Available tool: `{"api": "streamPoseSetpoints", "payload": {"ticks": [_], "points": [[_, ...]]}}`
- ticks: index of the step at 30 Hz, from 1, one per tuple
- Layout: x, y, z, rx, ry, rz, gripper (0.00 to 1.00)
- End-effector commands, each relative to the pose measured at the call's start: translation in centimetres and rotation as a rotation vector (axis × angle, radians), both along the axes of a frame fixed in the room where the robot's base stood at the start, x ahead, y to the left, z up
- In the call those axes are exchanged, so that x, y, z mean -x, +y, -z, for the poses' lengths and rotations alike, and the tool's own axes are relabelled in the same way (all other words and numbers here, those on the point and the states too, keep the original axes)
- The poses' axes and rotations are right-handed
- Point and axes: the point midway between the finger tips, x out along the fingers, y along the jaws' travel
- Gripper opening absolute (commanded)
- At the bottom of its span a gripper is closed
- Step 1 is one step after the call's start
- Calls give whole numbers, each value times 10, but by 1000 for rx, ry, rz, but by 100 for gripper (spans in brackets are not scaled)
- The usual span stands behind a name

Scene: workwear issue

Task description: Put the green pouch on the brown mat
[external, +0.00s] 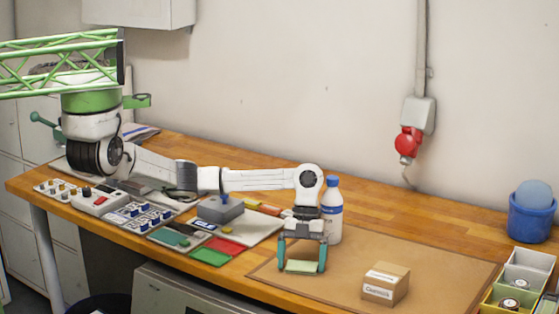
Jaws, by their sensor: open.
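A small pale green pouch (301,267) lies flat at the left part of the brown mat (440,270). My gripper (302,268) points down over it, with its teal fingers open on either side of the pouch. The fingertips are low, close to the mat. Whether either finger touches the pouch cannot be told from this view.
A white bottle with a blue cap (332,212) stands just behind my gripper. A cardboard box (386,285) sits on the mat to the right. Green and red flat pieces, a grey box (220,209) and switch panels lie left. A blue bucket (531,217) and trays are far right.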

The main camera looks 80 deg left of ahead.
Motion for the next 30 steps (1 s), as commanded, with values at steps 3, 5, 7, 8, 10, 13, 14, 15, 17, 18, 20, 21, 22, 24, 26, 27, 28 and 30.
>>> {"api": "streamPoseSetpoints", "payload": {"ticks": [3, 5, 7, 8, 10, 13, 14, 15, 17, 18, 20, 21, 22, 24, 26, 27, 28, 30], "points": [[-3, 6, -13, -1, -3, 0, 100], [-5, 9, -23, -1, -4, 0, 100], [-7, 14, -36, -1, -4, 0, 100], [-8, 17, -42, -2, -4, 0, 100], [-10, 22, -56, -2, -4, 0, 100], [-13, 29, -75, -2, -4, -1, 100], [-14, 31, -80, -1, -2, -1, 100], [-14, 33, -86, 0, -2, 0, 100], [-16, 36, -94, -1, -1, 0, 100], [-16, 38, -98, -1, -2, 1, 100], [-17, 39, -104, 0, -2, 1, 100], [-17, 41, -106, 0, -2, 1, 100], [-17, 41, -108, 0, 0, 1, 100], [-18, 42, -110, 0, 0, 1, 100], [-18, 42, -111, 0, 0, 1, 100], [-18, 42, -111, 0, 0, 0, 100], [-18, 42, -112, 0, 0, 0, 100], [-18, 42, -111, 0, 0, 1, 100]]}}
